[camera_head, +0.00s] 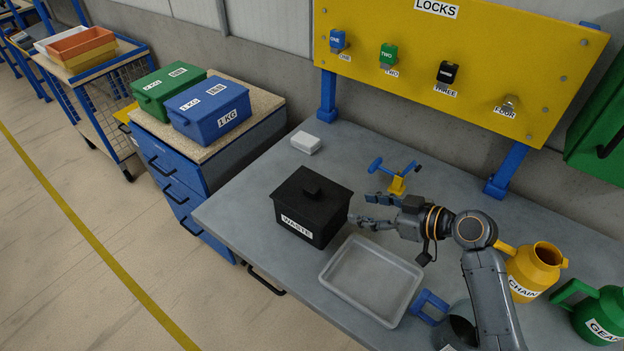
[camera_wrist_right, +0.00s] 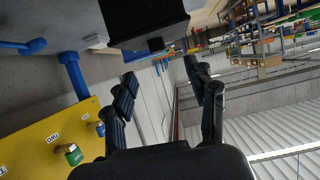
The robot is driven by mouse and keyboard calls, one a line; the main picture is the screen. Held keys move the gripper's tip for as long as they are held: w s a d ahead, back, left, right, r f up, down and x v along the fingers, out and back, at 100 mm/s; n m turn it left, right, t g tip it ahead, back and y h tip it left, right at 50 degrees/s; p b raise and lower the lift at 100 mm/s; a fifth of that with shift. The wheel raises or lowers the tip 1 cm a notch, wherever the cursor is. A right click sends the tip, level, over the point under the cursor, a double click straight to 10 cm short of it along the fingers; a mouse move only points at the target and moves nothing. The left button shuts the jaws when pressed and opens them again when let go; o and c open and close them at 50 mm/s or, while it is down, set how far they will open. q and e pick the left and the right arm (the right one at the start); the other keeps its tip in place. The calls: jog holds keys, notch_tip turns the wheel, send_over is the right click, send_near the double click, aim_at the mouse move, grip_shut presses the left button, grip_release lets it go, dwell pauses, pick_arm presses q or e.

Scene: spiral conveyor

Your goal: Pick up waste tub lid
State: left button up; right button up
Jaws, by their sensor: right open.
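The black waste tub (camera_head: 300,224) stands on the grey table with a white WASTE label on its front. Its black lid (camera_head: 313,191) is on it, with a raised knob on top. My right gripper (camera_head: 357,209) is open and empty just right of the tub, its fingers pointing left toward it. I cannot tell in the head view whether a fingertip touches the tub. In the right wrist view the open fingers (camera_wrist_right: 160,84) have nothing between them, and the dark tub (camera_wrist_right: 140,18) shows beyond them at the top. My left gripper is not in view.
A shallow grey tray (camera_head: 372,279) lies in front of the gripper. A blue and yellow tool (camera_head: 396,181) stands behind it. A small white box (camera_head: 306,142) is behind the tub. The yellow CHAIN jug (camera_head: 535,270) and green GEAR jug (camera_head: 601,316) stand at right.

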aim_at(318, 190)
jog(key=x, duration=0.2)
jog(key=b+x, duration=0.1)
jog(key=x, duration=0.2)
jog(key=w+r+b+x, duration=0.1)
jog(key=x, duration=0.2)
jog(key=shift+w+a, duration=0.1)
jog(key=shift+a, duration=0.1)
jog(key=shift+w+a+f, duration=0.15)
jog(key=shift+w, duration=0.1)
jog(key=b+x, duration=0.2)
jog(key=x, duration=0.2)
jog(key=shift+a, duration=0.1)
jog(key=shift+w+a+f, duration=0.1)
jog(key=shift+w+a, duration=0.1)
jog(key=shift+w, duration=0.05)
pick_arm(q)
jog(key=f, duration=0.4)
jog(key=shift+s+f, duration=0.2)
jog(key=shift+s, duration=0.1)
pick_arm(e)
jog(key=shift+d, duration=0.1)
jog(key=c, duration=0.5)
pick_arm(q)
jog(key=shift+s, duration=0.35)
pick_arm(e)
grip_shut()
